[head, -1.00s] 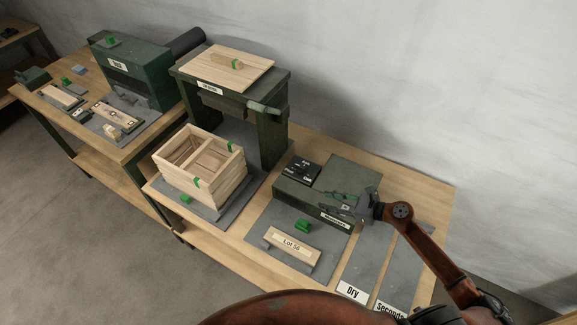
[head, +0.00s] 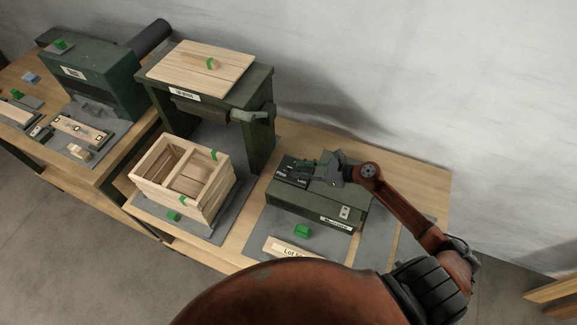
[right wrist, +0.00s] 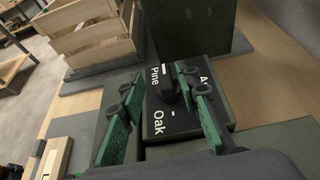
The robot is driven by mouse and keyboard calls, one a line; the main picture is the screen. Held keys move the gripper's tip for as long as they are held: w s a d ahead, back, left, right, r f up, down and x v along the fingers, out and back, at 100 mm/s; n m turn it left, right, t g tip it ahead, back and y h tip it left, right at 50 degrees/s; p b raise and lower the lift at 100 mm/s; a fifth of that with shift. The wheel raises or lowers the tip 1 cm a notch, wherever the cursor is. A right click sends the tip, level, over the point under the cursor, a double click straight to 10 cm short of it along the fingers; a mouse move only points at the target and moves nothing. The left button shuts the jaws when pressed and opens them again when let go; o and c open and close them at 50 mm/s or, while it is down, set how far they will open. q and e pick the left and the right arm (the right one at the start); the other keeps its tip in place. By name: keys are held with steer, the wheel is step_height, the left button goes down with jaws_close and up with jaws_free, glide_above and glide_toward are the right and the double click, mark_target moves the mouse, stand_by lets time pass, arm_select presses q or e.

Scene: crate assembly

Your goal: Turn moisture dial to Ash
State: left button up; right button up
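The green moisture meter (head: 300,205) stands on the bench, with its name label on the front. Its black dial panel (head: 287,174) is at the back left of its top. In the right wrist view the panel (right wrist: 190,121) reads Pine, Oak and a partly hidden label starting with A. A dark dial knob (right wrist: 164,86) stands on it; its exact pointing is hard to tell. My right gripper (head: 309,170) is over the panel. In the right wrist view its fingers (right wrist: 158,80) are apart, one on each side of the knob, without visible contact. My left gripper is out of view.
A wooden crate (head: 157,187) stands left of the meter, in front of a green press (head: 262,88) with a wooden board on top. My large red-brown arm part covers the bottom.

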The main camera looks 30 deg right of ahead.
mark_target(294, 168)
steer(key=shift+w+a+f, duration=0.25)
steer(key=shift+w+f, duration=0.15)
steer(key=shift+w, duration=0.05)
steer(key=shift+w+a+f, duration=0.2)
steer(key=shift+w+f, duration=0.2)
steer(key=shift+w, duration=0.05)
steer(key=shift+w+a+f, duration=0.2)
steer(key=shift+w+a, duration=0.2)
steer(key=c, duration=0.6)
steer(key=shift+c, duration=0.7)
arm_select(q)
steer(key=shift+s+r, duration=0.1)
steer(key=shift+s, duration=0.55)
arm_select(e)
jaws_close()
